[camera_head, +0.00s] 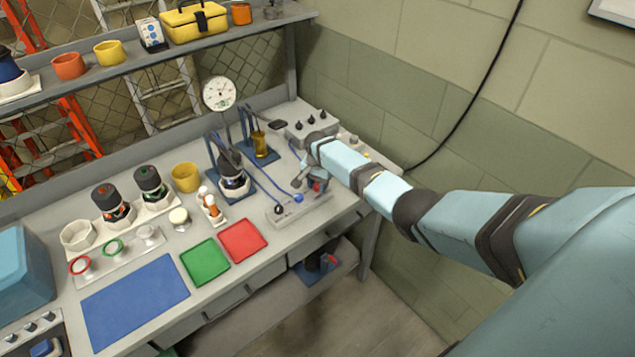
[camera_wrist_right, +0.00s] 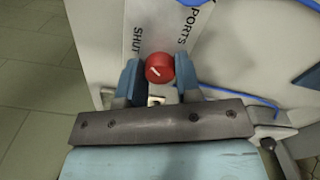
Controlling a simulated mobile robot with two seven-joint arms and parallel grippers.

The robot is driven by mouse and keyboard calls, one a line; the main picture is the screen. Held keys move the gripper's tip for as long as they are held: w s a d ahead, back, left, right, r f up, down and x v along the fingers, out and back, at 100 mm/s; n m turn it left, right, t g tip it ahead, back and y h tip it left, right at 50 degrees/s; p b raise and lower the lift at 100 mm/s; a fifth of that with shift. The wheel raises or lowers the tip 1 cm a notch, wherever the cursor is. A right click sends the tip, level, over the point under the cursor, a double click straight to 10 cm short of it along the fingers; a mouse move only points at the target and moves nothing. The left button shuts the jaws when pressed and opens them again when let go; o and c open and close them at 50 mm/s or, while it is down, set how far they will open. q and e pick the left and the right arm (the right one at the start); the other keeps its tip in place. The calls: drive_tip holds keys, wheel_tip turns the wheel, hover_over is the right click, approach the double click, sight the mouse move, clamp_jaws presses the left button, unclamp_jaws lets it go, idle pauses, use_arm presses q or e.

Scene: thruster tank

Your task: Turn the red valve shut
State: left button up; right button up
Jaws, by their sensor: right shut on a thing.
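The red valve (camera_wrist_right: 159,66) is a round knob with a short, slanted white line on its face. It sits on a grey plate (camera_wrist_right: 150,25) lettered "SHUT" and "PORTS". My right gripper (camera_wrist_right: 159,76) has one blue finger on each side of the knob and is shut on it. In the head view my right gripper (camera_head: 308,182) is at the plate (camera_head: 290,208) near the bench's right end, and it mostly hides the knob. My left gripper is in neither view.
A blue hose (camera_head: 270,181) runs to the plate's left side. A dark thruster (camera_head: 232,178) in a stand and a grey control box (camera_head: 310,127) are nearby. Red (camera_head: 243,240) and green (camera_head: 205,262) trays lie to the left. The wall is close on the right.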

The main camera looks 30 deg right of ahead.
sight(318, 185)
drive_tip(key=shift+m, duration=0.3)
drive_tip(key=o, duration=0.9)
drive_tip(key=shift+r, duration=0.1)
wheel_tip(318, 185, up, 14)
drive_tip(key=shift+d+f+b, duration=0.1)
drive_tip(key=shift+f+b, duration=0.05)
drive_tip(key=shift+b, duration=0.45)
